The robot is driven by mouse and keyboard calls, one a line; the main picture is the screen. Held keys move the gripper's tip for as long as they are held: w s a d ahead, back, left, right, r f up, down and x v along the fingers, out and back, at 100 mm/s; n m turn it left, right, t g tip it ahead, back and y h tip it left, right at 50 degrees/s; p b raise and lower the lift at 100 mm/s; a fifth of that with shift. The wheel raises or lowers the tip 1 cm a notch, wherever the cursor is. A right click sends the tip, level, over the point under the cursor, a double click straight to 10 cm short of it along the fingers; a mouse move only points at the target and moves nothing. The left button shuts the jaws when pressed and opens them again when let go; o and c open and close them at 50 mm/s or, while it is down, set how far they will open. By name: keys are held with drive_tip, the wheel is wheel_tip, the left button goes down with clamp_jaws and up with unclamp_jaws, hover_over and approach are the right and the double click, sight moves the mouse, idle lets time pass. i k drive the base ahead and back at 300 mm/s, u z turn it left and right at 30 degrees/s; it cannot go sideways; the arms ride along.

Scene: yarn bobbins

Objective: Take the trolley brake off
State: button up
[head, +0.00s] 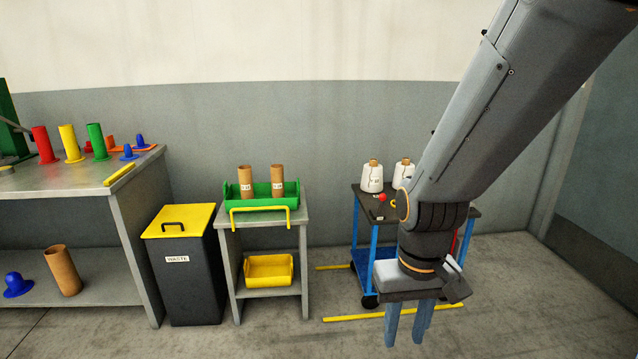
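The trolley (363,235) stands right of centre, with a dark top, blue posts, a blue lower shelf and black castors (370,301). Part of it is hidden behind my arm. A small red knob (383,197) shows at the front of its top; I cannot tell whether it is the brake. Another red part (454,242) shows right of my wrist, mostly hidden. My gripper (406,340) points down in front of the trolley. Its blue-grey fingers are apart with nothing between them. I cannot see it touching the trolley.
White yarn bobbins (371,177) stand on the trolley top. Yellow floor lines (375,315) run beside it. A small stand with a green tray (260,205) and a black waste bin (185,270) are to the left. Open floor lies at the right.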

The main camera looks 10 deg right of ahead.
sight(381, 197)
drive_tip(key=z, duration=0.25)
drive_tip(key=i, duration=0.95)
drive_tip(key=z, duration=0.25)
